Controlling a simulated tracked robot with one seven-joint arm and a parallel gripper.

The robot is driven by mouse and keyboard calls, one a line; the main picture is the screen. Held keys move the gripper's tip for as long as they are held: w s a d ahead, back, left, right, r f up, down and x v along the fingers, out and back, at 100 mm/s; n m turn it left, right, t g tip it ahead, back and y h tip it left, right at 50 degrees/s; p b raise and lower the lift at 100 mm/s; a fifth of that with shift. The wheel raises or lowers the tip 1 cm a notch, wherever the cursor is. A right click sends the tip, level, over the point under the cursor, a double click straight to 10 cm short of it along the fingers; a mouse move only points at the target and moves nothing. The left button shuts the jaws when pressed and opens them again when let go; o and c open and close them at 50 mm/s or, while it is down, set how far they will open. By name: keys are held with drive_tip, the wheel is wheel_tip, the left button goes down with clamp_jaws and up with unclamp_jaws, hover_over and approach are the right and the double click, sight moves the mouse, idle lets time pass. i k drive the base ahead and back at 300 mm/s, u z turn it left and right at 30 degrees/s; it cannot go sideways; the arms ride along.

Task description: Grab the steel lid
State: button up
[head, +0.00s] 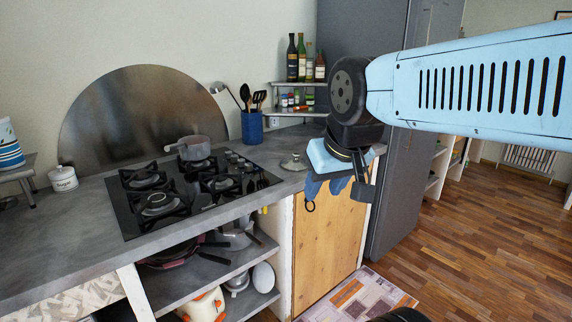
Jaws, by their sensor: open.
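The steel lid (294,162) is a small round grey lid with a knob. It lies on the grey counter, to the right of the black hob and near the front edge. My gripper (362,190) is open, dark and seen partly from the side, to the right of the lid and apart from it. It hangs in front of the counter's right end, and its fingertips are hard to make out. Nothing shows between its jaws.
A grey saucepan (195,148) stands on the hob (190,190). A blue utensil pot (252,127) stands behind the lid. Shelves with bottles (301,62) and jars are at the back. A dark blue cloth (328,184) hangs at the counter edge. The wooden floor at right is clear.

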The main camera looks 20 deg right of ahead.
sight(296, 163)
drive_tip(key=u, duration=0.05)
drive_tip(key=i, duration=1)
drive_tip(key=z, duration=0.05)
